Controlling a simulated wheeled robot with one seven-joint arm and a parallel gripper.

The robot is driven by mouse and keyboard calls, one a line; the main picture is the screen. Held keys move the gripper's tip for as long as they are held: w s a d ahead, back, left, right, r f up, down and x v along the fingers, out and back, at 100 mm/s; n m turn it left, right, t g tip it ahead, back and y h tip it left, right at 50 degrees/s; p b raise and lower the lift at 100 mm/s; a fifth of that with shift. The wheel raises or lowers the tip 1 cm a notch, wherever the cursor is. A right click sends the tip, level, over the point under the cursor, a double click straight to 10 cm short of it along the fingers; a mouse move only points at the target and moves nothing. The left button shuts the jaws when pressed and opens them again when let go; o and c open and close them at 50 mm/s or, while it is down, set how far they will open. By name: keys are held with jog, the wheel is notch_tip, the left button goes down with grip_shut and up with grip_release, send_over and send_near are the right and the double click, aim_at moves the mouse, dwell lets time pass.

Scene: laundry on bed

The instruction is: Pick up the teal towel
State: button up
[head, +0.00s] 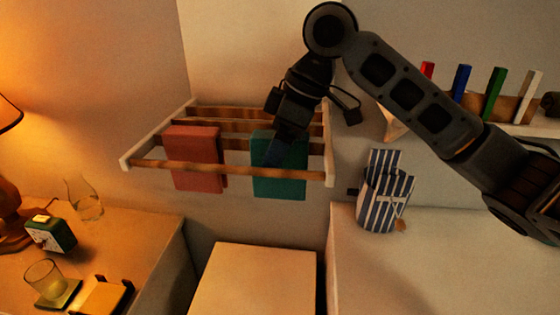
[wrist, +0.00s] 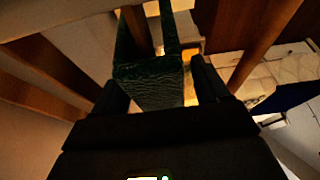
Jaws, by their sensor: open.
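The teal towel (head: 283,183) hangs over a wooden bar on the right side of the wall rack in the head view. In the wrist view the towel (wrist: 150,78) shows as a dark green fold between my two fingers. My gripper (head: 274,150) is at the upper part of the towel and hides some of it. In the wrist view my gripper (wrist: 158,84) is open, with one finger on each side of the fold. I cannot tell whether either finger touches the cloth.
A red towel (head: 195,160) hangs left of the teal one on the rack (head: 150,166). The rack's right end piece (head: 328,150) is close to my gripper. A striped bag (head: 384,195) stands to the right. A pale box (head: 258,280) is below.

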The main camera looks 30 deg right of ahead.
jog(key=shift+f, duration=0.25)
dwell(0.7)
jog(key=c, duration=1.1)
